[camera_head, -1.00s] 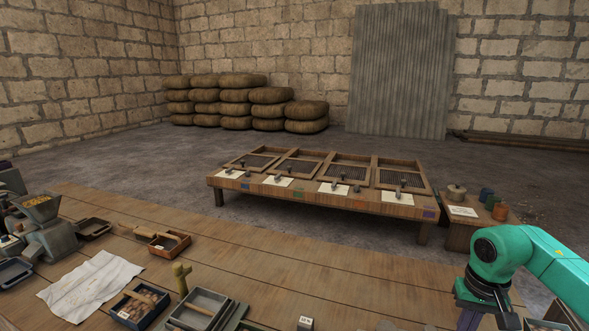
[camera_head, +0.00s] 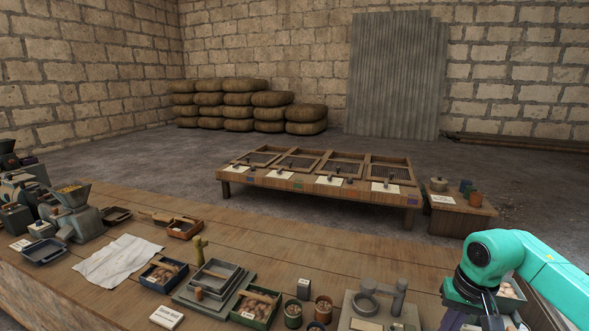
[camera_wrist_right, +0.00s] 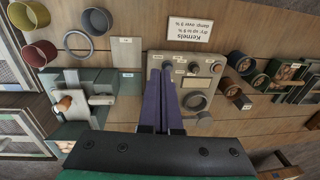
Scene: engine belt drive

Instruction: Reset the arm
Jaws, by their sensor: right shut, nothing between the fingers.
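My right arm comes in from the right in the head view as a teal link (camera_head: 545,270) over the bench (camera_head: 300,246). Its gripper end is dark and partly cut off by the lower edge. In the right wrist view my right gripper (camera_wrist_right: 163,74) points away with its two purple fingers close together, shut and empty. The fingers overlap a grey instrument (camera_wrist_right: 200,82) with a dial, but contact cannot be told. My left arm and gripper are not in view.
A card about kernels (camera_wrist_right: 203,32) lies beyond the instrument. Several cups and a grey ring (camera_wrist_right: 79,40) are at left. Small boxes and trays, a white cloth (camera_head: 117,260) and a grinder (camera_head: 75,215) crowd the bench. A low table (camera_head: 320,184) stands behind.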

